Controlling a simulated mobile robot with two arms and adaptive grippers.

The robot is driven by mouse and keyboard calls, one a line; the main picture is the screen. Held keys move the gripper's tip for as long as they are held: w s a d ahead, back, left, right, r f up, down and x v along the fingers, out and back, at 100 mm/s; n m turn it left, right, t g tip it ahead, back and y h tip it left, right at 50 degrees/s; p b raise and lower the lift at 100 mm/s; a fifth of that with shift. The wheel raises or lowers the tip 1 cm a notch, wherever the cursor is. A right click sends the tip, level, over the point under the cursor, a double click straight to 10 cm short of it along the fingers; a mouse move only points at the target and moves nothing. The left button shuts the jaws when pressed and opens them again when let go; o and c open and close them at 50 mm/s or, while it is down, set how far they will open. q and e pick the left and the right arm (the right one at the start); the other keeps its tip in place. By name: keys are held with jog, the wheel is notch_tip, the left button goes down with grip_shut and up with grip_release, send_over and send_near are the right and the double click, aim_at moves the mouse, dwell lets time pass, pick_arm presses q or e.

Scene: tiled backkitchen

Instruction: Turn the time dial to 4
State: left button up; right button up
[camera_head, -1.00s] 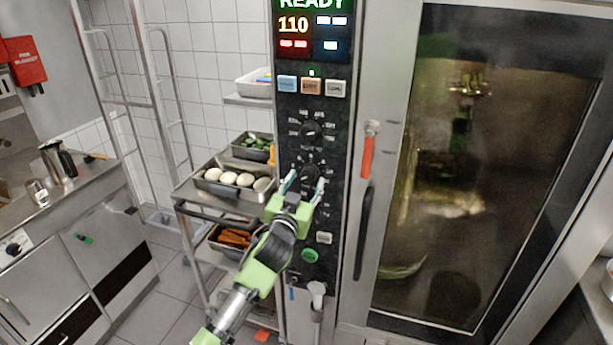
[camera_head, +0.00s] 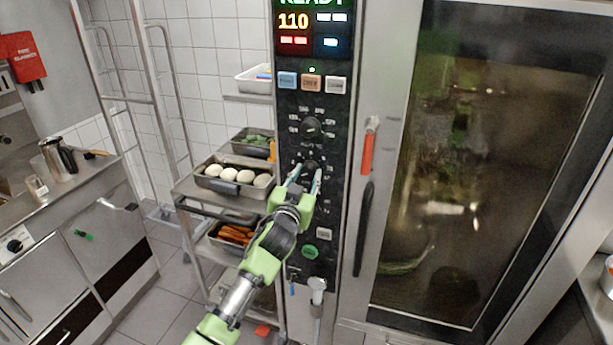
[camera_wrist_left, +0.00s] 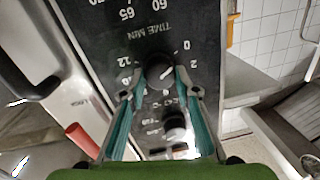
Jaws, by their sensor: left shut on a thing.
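The time dial (camera_head: 311,167) is a dark round knob on the oven's black control panel, partly hidden by my left gripper in the head view. In the left wrist view the time dial (camera_wrist_left: 159,68) sits between the fingertips, beside an upside-down "TIME MIN" label. Its numbers 0, 2, 10 and 12 are partly readable; a pale pointer mark on the knob slants towards the 2 side. My left gripper (camera_head: 304,177) is shut on the dial, with one finger on each side. It also shows in the left wrist view (camera_wrist_left: 160,93). My right gripper is not in view.
A temperature dial (camera_head: 311,128) sits above the time dial. A hand shower (camera_head: 317,287) hangs below.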

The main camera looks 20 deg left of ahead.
pick_arm(q)
jog(key=shift+m, duration=0.3)
jog(key=m+b, duration=0.1)
jog(key=m, duration=0.1)
jog(key=shift+f+m, duration=0.1)
jog(key=shift+m, duration=0.3)
jog(key=m, duration=0.4)
jog(key=shift+m+t, duration=0.3)
jog(key=m+h, duration=0.1)
jog(key=m, duration=0.2)
jog(key=shift+f+m+b, duration=0.15)
jog(key=shift+m+b, duration=0.2)
jog(key=shift+m, duration=2.35)
jog(key=shift+d, duration=0.1)
jog(key=o, duration=1.1)
